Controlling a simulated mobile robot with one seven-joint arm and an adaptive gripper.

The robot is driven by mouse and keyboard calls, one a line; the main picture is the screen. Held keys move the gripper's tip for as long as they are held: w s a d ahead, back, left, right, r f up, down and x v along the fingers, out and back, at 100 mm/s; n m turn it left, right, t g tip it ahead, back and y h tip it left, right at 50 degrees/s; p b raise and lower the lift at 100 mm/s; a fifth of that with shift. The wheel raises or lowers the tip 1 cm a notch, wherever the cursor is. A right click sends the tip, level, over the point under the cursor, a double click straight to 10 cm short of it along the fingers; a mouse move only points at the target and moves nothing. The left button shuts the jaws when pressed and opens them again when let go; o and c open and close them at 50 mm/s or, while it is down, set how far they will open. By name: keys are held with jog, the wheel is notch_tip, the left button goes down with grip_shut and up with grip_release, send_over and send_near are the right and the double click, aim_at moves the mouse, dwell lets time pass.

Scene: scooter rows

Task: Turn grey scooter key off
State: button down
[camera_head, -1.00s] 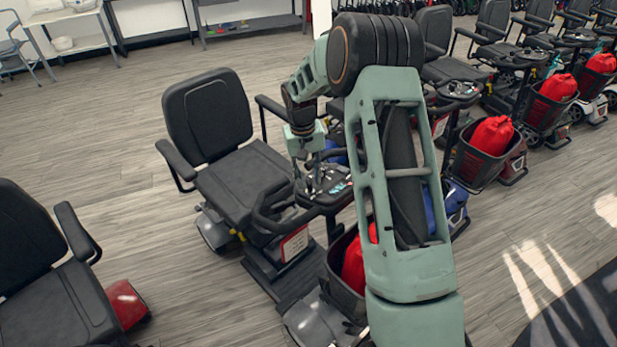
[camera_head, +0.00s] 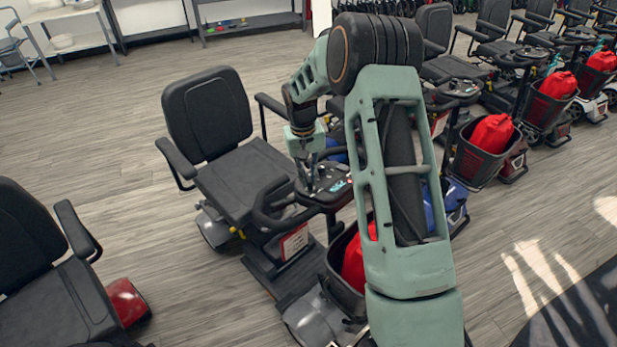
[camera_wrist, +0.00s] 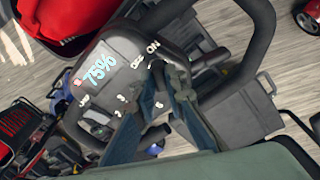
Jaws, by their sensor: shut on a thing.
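The grey scooter (camera_head: 315,318) stands in the middle of the head view, with a black seat (camera_head: 240,180) and a dark control console (camera_head: 328,183). In the wrist view the console (camera_wrist: 118,52) shows a lit "75%" readout and "OFF" and "ON" marks. My gripper (camera_head: 308,188) is over the console. In the wrist view my gripper (camera_wrist: 164,72) has its fingertips close together just beside the OFF and ON marks, shut on the key. The key itself is mostly hidden by the fingers, so I cannot tell which way it points.
Handlebar loops (camera_wrist: 262,40) curve around the console close to my fingers. A red bag (camera_head: 356,262) sits in the front basket. Another scooter (camera_head: 45,270) stands at left, and a row of scooters (camera_head: 490,140) at right. Open floor (camera_head: 90,130) lies behind.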

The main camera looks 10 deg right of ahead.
jog(key=n+b, duration=0.1)
jog(key=n, duration=0.4)
jog(key=shift+d+y, duration=0.1)
jog(key=shift+y, duration=0.2)
jog(key=n, duration=0.6)
jog(key=shift+w+g+y+b, duration=0.1)
jog(key=shift+g+y+b, duration=0.2)
jog(key=shift+b, duration=0.05)
jog(key=shift+n, duration=0.4)
jog(key=c, duration=2)
grip_release()
jog(key=shift+o, duration=0.2)
jog(key=shift+r, duration=0.1)
notch_tip(320, 180, up, 12)
jog(key=shift+w+d, duration=0.2)
jog(key=shift+w, duration=0.2)
